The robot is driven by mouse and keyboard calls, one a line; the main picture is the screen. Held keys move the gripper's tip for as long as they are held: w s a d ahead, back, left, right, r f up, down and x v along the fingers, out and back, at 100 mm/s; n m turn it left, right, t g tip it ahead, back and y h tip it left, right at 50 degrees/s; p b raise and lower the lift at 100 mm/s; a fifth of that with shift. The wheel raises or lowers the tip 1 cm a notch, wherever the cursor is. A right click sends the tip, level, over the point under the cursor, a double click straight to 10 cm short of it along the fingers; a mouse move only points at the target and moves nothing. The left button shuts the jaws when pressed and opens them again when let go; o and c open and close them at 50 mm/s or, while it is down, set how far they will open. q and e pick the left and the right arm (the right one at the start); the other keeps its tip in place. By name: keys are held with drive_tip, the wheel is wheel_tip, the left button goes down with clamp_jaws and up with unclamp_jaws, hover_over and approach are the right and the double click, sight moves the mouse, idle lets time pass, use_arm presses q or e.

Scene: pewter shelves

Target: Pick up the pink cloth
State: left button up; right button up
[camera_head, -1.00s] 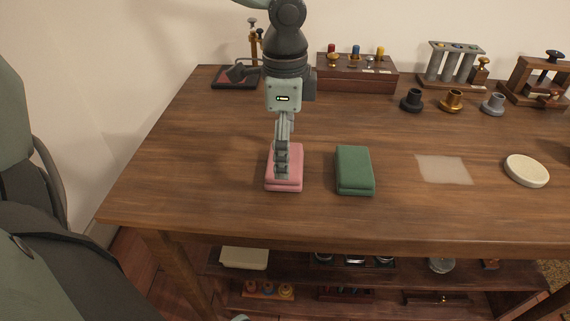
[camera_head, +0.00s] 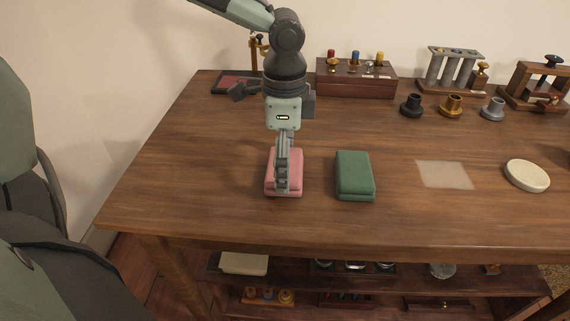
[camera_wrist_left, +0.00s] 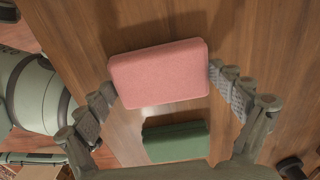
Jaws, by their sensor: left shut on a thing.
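The pink cloth (camera_head: 270,185) is a folded, padded-looking block on the left part of the wooden table. My left gripper (camera_head: 283,186) reaches down over its middle from above. In the left wrist view the pink cloth (camera_wrist_left: 160,75) lies between the two fingers (camera_wrist_left: 160,95), one at each short side, and the gripper is shut on it. I cannot tell whether the cloth is clear of the tabletop. My right gripper is not in view.
A folded green cloth (camera_head: 355,175) lies just right of the pink one. Farther right are a pale flat square (camera_head: 444,174) and a round cream disc (camera_head: 527,175). A wooden box (camera_head: 356,83) and racks stand along the back. The table (camera_head: 200,170) is bare left of the cloth.

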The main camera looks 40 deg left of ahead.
use_arm(q)
drive_tip(key=shift+w+r, duration=0.1)
drive_tip(key=shift+r, duration=0.65)
wheel_tip(320, 180, up, 3)
drive_tip(key=shift+f, duration=0.1)
drive_tip(key=s+r+p, duration=0.1)
drive_tip(key=s+r, duration=0.2)
drive_tip(key=s, duration=0.3)
drive_tip(key=s+a+r+p, duration=0.1)
drive_tip(key=s+r, duration=0.2)
drive_tip(key=s, duration=0.2)
drive_tip(key=shift+s+r, duration=0.3)
drive_tip(key=shift+s, duration=0.1)
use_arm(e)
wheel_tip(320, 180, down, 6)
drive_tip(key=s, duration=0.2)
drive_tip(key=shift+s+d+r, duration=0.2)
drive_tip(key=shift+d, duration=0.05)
use_arm(q)
drive_tip(key=o, duration=0.6)
drive_tip(key=c, duration=0.5)
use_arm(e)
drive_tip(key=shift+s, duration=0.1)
